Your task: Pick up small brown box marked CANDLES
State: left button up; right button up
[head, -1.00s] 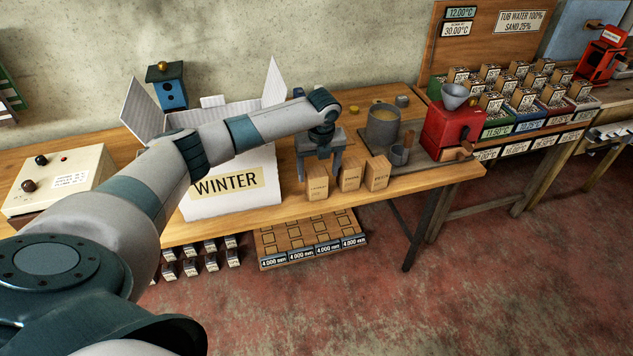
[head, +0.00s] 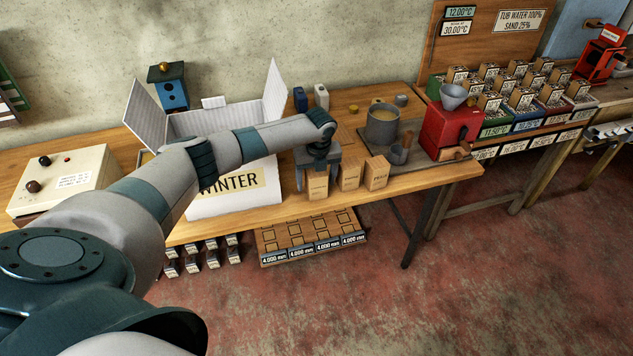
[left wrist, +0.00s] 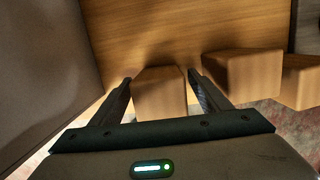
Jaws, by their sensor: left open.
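Three small brown boxes stand in a row at the front edge of the wooden table. The leftmost brown box (head: 317,187) is under my left gripper (head: 317,164); its label is too small to read surely as CANDLES. In the left wrist view, this box (left wrist: 160,98) stands between the two spread fingers of my open left gripper (left wrist: 160,78). A finger is on each side of it, and I cannot tell whether either touches. The middle box (head: 350,177) and the right box (head: 376,174) stand just to the right. My right gripper is not in view.
A white open carton marked WINTER (head: 233,200) stands close left of the gripper. A grey pot (head: 382,127) and a red machine (head: 449,130) stand to the right on the table (head: 440,177). A blue birdhouse (head: 171,95) is behind the carton.

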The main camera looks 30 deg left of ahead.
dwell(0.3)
pick_arm(q)
jog(key=c, duration=1.3)
jog(key=shift+r, duration=0.15)
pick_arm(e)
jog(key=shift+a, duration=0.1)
